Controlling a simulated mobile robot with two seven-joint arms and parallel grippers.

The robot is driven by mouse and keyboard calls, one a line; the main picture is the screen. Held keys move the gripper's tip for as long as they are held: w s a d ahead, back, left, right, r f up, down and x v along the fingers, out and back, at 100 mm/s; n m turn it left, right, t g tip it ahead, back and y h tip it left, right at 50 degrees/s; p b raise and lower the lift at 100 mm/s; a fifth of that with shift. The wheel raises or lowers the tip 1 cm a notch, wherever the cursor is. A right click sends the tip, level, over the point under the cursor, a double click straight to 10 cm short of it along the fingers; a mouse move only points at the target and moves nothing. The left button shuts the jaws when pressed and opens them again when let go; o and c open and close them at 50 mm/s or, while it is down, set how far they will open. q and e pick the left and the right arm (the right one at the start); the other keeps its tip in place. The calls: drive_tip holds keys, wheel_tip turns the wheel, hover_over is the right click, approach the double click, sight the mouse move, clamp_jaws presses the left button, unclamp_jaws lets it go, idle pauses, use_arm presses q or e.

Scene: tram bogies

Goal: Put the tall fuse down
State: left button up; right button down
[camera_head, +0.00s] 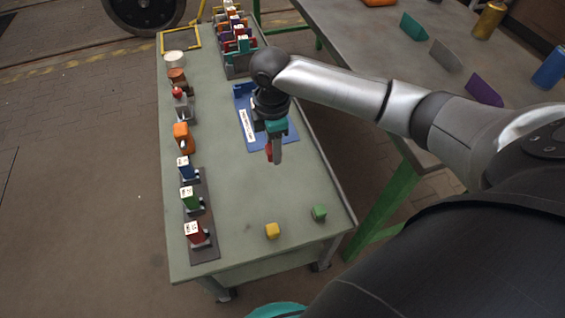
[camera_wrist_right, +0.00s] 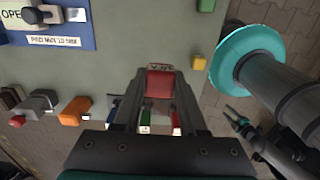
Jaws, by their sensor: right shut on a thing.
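My right gripper (camera_head: 275,158) is shut on a red block-like fuse (camera_head: 268,151) and holds it above the green-grey bench top. In the right wrist view the fuse (camera_wrist_right: 160,83) shows as a red block between the two fingers; its lower part is hidden. The blue mat (camera_head: 283,136) with a white label lies behind the gripper. A dark shape at the right of the right wrist view (camera_wrist_right: 240,122) may be my left gripper; its jaws are not clear.
Blue (camera_head: 186,168), green (camera_head: 190,198) and red (camera_head: 195,233) fuses stand in a dark strip on the left. An orange item (camera_head: 183,136) is behind them. Yellow (camera_head: 272,231) and green (camera_head: 319,212) cubes lie at the front. The middle of the bench (camera_head: 235,190) is clear.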

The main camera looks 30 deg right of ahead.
wheel_tip(320, 180, down, 5)
drive_tip(key=shift+s+b, duration=0.1)
drive_tip(key=shift+b, duration=0.8)
wheel_tip(320, 180, down, 9)
drive_tip(key=b, duration=0.3)
drive_tip(key=shift+b, duration=0.4)
drive_tip(key=shift+f+b, duration=0.95)
drive_tip(key=shift+f, duration=0.9)
use_arm(q)
drive_tip(key=w+d+r, duration=0.7)
drive_tip(key=w, duration=0.4)
drive_tip(key=shift+w+h+b, duration=0.15)
drive_tip(key=shift+h+b, duration=0.15)
drive_tip(key=shift+h, duration=0.1)
use_arm(e)
drive_tip(key=shift+f, duration=0.75)
drive_tip(key=shift+f, duration=0.1)
drive_tip(key=shift+c, duration=2.3)
unclamp_jaws()
use_arm(q)
drive_tip(key=shift+w+r, duration=0.1)
drive_tip(key=shift+r, duration=0.05)
